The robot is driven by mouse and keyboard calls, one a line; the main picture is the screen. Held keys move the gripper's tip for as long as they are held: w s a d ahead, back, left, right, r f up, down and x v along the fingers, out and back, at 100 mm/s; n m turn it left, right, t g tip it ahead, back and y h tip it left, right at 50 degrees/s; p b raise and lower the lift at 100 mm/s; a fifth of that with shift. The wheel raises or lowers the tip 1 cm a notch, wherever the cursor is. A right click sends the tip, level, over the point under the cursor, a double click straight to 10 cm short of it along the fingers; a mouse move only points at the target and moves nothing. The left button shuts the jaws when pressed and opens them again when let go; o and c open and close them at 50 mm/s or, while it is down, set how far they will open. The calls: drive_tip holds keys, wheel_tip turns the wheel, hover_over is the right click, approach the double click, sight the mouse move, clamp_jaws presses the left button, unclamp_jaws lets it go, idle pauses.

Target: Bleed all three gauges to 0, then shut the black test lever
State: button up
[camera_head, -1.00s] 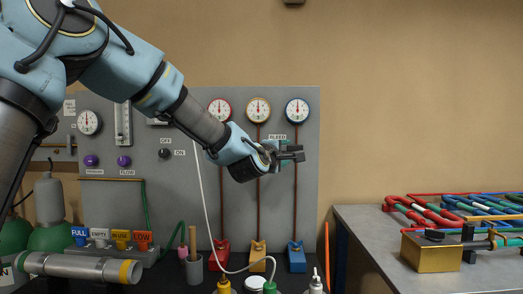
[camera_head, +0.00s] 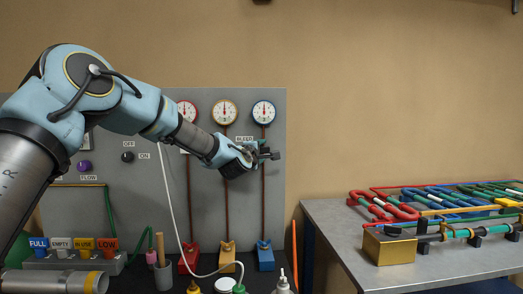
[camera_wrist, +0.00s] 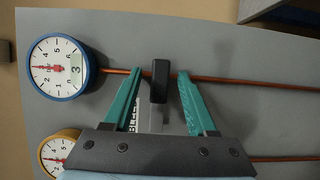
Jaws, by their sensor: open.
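Three round gauges hang in a row on the grey panel: red-rimmed (camera_head: 187,111), yellow-rimmed (camera_head: 225,112) and blue-rimmed (camera_head: 263,112). Their needles point about straight up. In the wrist view the blue gauge (camera_wrist: 57,68) shows a small window that seems to read 3. The yellow gauge (camera_wrist: 58,152) is partly cut off there. My gripper (camera_head: 263,154) is at the panel below the blue gauge. Its teal fingers (camera_wrist: 160,77) are open on either side of a black handle (camera_wrist: 160,87) by the BLEED label (camera_wrist: 132,115). I cannot tell whether they touch it.
A bench (camera_head: 335,232) at right holds coloured serpentine coils (camera_head: 382,206) and a brass block (camera_head: 389,247) with a small black piece on top, possibly the test lever. Bottles and a grey cup (camera_head: 164,277) stand below the panel. A white hose crosses in front of the panel.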

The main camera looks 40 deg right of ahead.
clamp_jaws()
idle(0.3)
idle(1.1)
